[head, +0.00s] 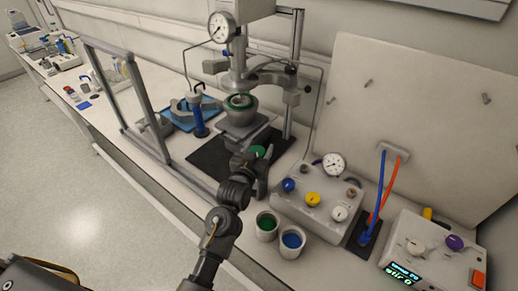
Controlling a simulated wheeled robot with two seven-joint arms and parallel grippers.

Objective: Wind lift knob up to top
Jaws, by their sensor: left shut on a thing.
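The reactor stand has a grey head (262,76) on a post. Below the head, a grey vessel (239,113) with a green ring at its top sits on a lift platform (243,133). The vessel top is close under the head; whether they touch is hard to tell. A green knob (258,151), seemingly the lift knob, is at the front of the stand. My left gripper (256,163) is at this knob and shut on it, with the jaws partly hiding it. My right gripper is not in view.
A grey-framed clear shield (136,92) stands left of the stand. A control box (318,196) with several knobs and two cups (267,226) stand close right of my arm. A stirrer unit (436,250) is at lower right.

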